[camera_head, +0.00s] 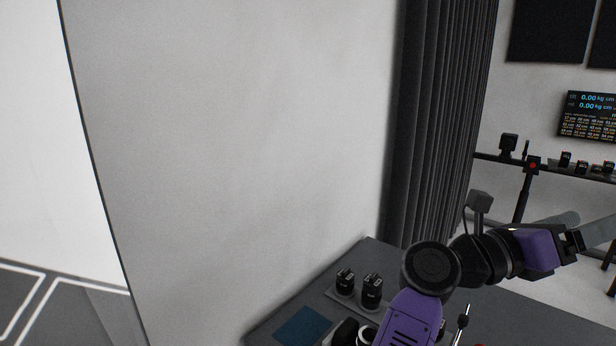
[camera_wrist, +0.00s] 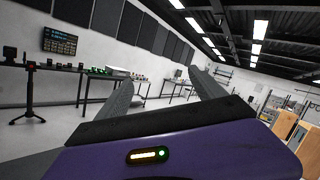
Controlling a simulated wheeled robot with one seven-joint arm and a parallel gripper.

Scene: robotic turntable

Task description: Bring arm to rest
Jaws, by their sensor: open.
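My arm is purple and black and reaches over the dark table (camera_head: 385,258) at the lower right of the head view. My gripper (camera_head: 592,224) is at the right edge of that view, with grey fingers pointing right and partly cut off by the frame. In the wrist view my gripper (camera_wrist: 158,76) shows two grey fingers spread wide apart. It is open, with nothing between the fingers. It points out across the room, away from the table.
Black devices (camera_head: 371,291) and a blue pad (camera_head: 302,326) lie on the table below my arm. A dark curtain (camera_head: 430,120) hangs behind. A tripod stand (camera_wrist: 29,92) and a wall display (camera_wrist: 60,41) are farther off. Open floor lies beyond the table.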

